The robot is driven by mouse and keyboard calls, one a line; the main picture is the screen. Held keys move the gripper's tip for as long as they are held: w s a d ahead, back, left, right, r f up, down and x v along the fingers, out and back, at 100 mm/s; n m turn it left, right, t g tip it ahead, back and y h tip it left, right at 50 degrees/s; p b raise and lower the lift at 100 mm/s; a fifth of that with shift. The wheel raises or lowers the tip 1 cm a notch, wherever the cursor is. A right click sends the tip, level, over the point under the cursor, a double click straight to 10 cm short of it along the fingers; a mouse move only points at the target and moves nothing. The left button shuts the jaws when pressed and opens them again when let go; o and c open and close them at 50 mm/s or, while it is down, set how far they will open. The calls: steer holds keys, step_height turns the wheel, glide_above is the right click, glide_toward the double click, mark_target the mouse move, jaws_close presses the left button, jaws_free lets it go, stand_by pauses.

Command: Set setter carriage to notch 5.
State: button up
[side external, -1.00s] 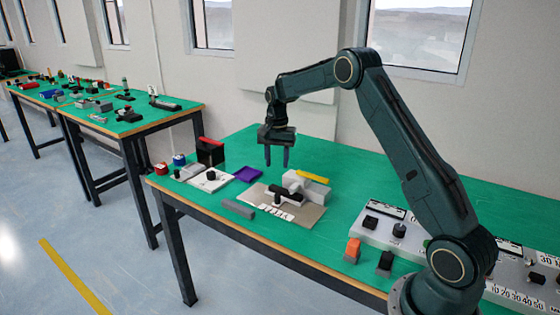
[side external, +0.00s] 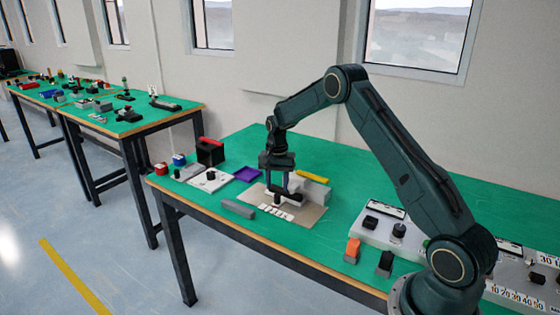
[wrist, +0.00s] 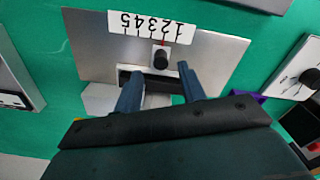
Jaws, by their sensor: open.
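The setter sits on a grey plate (side external: 312,213) with a white numbered strip (side external: 277,213) along its near edge. The strip, digits 1 to 5, looks upside down in the wrist view (wrist: 150,27). The carriage is a light block with a black knob (wrist: 160,59). Its red mark lies near the second digit from the right end of the strip, which appears to be 2. My gripper (wrist: 158,78) is open, its two blue fingers pointing down, one each side of the knob in the wrist picture but short of it. I cannot tell whether they touch anything.
A light grey block with a yellow bar (side external: 313,177) stands behind the setter. A purple tray (side external: 248,174) and a white panel with a black knob (side external: 211,181) lie left. A loose grey bar (side external: 238,209) lies in front.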

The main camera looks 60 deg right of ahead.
mark_target(277, 195)
steer(key=shift+f, duration=2.65)
steer(key=shift+c, duration=0.4)
jaws_close()
